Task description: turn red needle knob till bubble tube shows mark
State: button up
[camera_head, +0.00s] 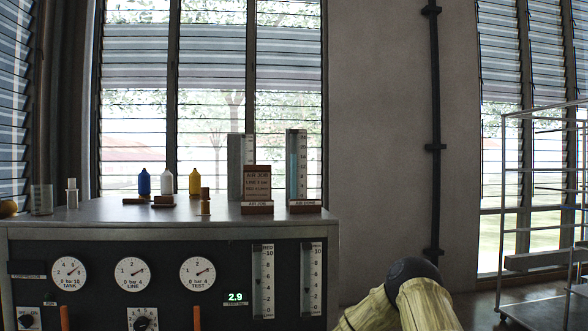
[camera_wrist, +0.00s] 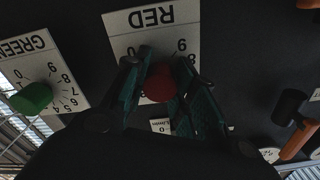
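The red needle knob (camera_wrist: 158,84) sits on a white plate lettered RED (camera_wrist: 142,20) in the wrist view. My gripper (camera_wrist: 161,72) has its teal fingers on both sides of the knob, with no clear gap, and appears closed on it. The knob and gripper fingers are not visible in the head view. Two upright clear tubes stand on the bench top: a scaled one with bluish contents (camera_head: 297,165) and another (camera_head: 235,165) partly behind a brown AIR JOB card (camera_head: 257,182). I cannot tell which is the bubble tube, or see bubbles or a mark.
A green knob (camera_wrist: 32,98) sits beside the red one. The panel bears several dials, a green 2.9 display (camera_head: 235,297), two vertical gauges (camera_head: 263,281) (camera_head: 312,281) and orange levers (camera_wrist: 298,140). Small bottles (camera_head: 167,182) stand on the bench (camera_head: 110,212). A metal rack (camera_head: 545,262) stands right.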

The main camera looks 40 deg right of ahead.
jog(key=o, duration=0.5)
jog(key=shift+s+d+f, duration=0.1)
jog(key=shift+f, duration=0.05)
jog(key=p+v, duration=0.1)
jog(key=v, duration=0.6)
dwell(0.3)
jog(key=v, duration=1.2)
dwell(1.1)
